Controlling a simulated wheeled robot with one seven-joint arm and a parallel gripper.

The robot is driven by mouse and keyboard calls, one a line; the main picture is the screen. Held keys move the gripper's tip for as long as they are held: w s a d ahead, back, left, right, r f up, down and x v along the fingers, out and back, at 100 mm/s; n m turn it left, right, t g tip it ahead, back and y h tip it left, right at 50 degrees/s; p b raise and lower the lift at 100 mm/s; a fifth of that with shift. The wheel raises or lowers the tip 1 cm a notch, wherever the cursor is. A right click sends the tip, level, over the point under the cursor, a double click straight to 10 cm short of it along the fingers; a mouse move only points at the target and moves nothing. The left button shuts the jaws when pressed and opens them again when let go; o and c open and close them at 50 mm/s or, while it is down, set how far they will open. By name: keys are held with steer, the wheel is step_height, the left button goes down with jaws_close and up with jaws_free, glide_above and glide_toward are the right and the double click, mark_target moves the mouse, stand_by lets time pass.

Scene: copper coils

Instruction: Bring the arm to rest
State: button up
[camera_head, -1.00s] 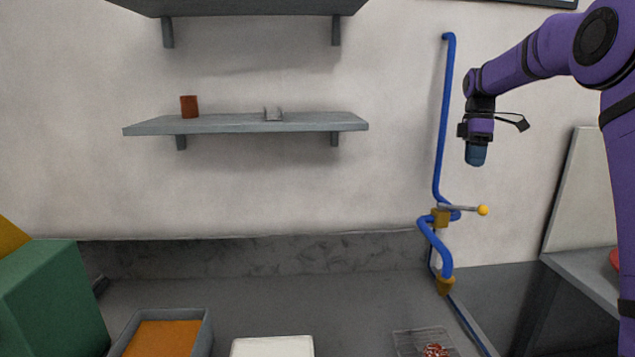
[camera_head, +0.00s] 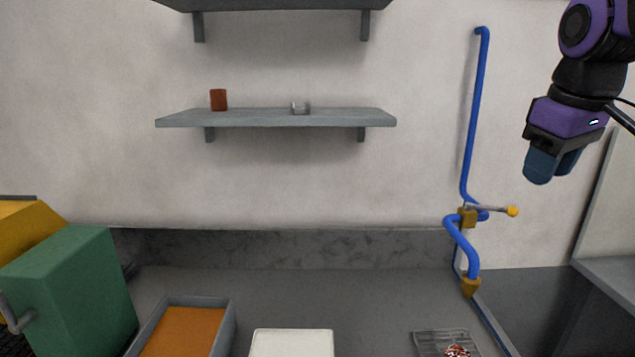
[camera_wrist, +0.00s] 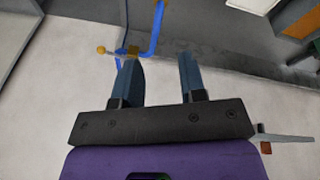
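My gripper (camera_head: 557,172) hangs in the air at the upper right of the head view, to the right of the blue pipe and apart from everything. In the wrist view my gripper (camera_wrist: 158,68) shows its two blue fingers with a clear gap between them. Nothing is held between them. The arm is bent close to the camera, and only its end shows at the right edge.
A blue pipe (camera_head: 474,110) with a yellow-knobbed lever (camera_head: 512,211) runs down the wall. Below are a green box (camera_head: 75,295), orange-filled tray (camera_head: 232,325), white block (camera_head: 292,343) and wire rack (camera_head: 432,339).

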steer(key=s+a+f+m+t, duration=0.2)
steer(key=s+f+m, duration=0.2)
steer(key=s, duration=0.8)
step_height(320, 180, down, 3)
steer(key=shift+s+r+y, duration=0.2)
steer(key=shift+s+y, duration=0.1)
